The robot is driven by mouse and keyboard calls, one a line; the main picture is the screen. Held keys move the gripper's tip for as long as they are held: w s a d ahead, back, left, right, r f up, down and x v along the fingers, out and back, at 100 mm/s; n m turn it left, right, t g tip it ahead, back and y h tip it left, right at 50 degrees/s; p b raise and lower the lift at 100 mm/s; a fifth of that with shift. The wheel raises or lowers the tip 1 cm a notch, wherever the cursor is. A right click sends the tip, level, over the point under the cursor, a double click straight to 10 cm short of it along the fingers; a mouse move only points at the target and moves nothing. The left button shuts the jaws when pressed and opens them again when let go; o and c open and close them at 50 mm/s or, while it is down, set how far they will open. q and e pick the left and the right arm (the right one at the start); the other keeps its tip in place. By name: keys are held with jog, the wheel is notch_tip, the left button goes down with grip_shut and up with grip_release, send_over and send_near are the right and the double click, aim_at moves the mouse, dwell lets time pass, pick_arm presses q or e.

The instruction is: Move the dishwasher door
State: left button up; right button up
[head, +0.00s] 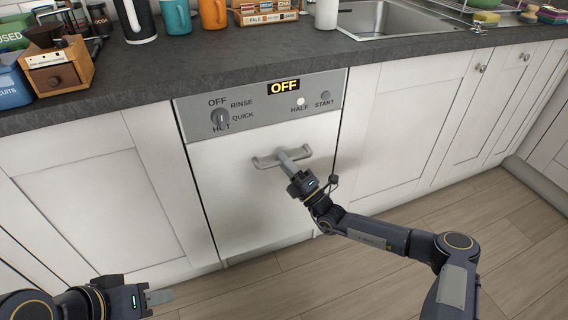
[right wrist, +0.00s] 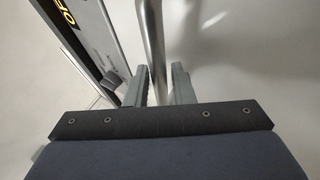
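The dishwasher door (head: 235,180) is a white panel under the worktop with a grey control strip (head: 260,104) along its top. It looks upright and about flush with the cabinets. Its grey bar handle (head: 262,162) runs across the upper part of the door. My right gripper (head: 284,156) is at the middle of the handle. In the right wrist view the handle bar (right wrist: 152,40) runs between the two fingers of my right gripper (right wrist: 158,82), which stand apart with a slight gap beside the bar. My left gripper (head: 164,297) is low at the left, away from the door; its finger gap is unclear.
White cabinets (head: 400,125) flank the dishwasher. The slate worktop (head: 200,62) above holds a wooden grinder (head: 55,70), mugs (head: 176,17), a box of packets (head: 265,12) and a sink (head: 385,18). The wooden floor (head: 520,225) in front is clear apart from my arms.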

jog(key=shift+w+a+r, duration=0.1)
grip_shut()
